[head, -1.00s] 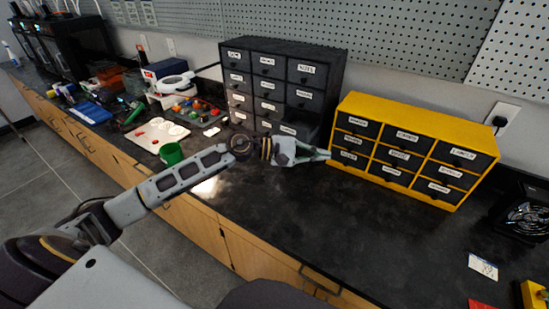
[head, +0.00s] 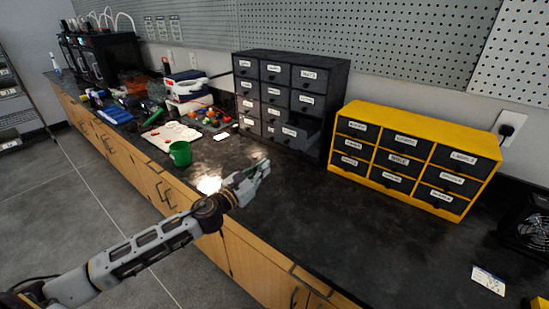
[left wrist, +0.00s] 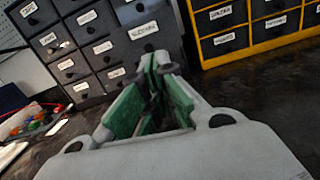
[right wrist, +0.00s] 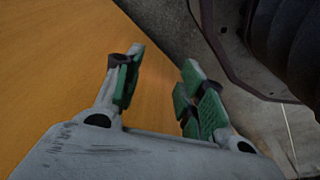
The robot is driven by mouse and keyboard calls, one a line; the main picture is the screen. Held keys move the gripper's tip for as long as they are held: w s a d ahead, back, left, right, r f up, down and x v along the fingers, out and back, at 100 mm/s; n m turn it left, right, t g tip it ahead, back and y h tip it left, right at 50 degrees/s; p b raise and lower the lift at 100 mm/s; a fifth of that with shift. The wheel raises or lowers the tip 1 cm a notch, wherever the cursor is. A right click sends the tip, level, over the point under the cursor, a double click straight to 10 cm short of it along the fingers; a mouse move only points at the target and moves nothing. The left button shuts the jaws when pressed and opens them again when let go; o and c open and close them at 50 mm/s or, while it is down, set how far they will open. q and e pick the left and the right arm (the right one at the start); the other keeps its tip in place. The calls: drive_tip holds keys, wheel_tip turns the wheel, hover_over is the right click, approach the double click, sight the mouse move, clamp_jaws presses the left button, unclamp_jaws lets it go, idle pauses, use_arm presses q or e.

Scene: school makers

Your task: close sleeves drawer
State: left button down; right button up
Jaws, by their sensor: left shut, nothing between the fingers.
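The black drawer cabinet (head: 328,110) stands against the back wall on the dark bench. One drawer (head: 293,137) low in its right column is pulled out; the others look shut. In the left wrist view this drawer's labelled front (left wrist: 146,36) shows straight beyond the fingers; its label is too blurred to read surely. My left gripper (head: 263,168) is shut and empty, above the bench in front of the cabinet and apart from the drawer. Its fingers (left wrist: 160,68) lie close together in the left wrist view. My right gripper (right wrist: 158,72) is open and empty near a wooden surface.
A yellow cabinet (head: 343,109) with dark, shut drawers stands right of the black one. A white card (head: 488,281) lies at the right front. The bench is clear before both cabinets.

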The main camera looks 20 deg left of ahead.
use_arm(q)
drive_tip(key=shift+s+a+f+n+y, duration=0.35)
drive_tip(key=shift+a+f+n+y, duration=0.25)
drive_tip(key=shift+a+f+n, duration=0.15)
use_arm(e)
drive_tip(key=shift+w+r, duration=0.2)
drive_tip(key=shift+r, duration=0.05)
use_arm(q)
drive_tip(key=shift+w+r, duration=0.1)
drive_tip(key=shift+w, duration=0.05)
approach(289, 144)
drive_tip(key=shift+w, duration=1.7)
drive_tip(key=shift+w+d+r, duration=0.1)
drive_tip(key=shift+w+d, duration=0.3)
drive_tip(key=shift+d, duration=0.2)
drive_tip(key=shift+w, duration=0.25)
use_arm(e)
drive_tip(key=shift+w+f, duration=0.1)
drive_tip(key=shift+w, duration=0.05)
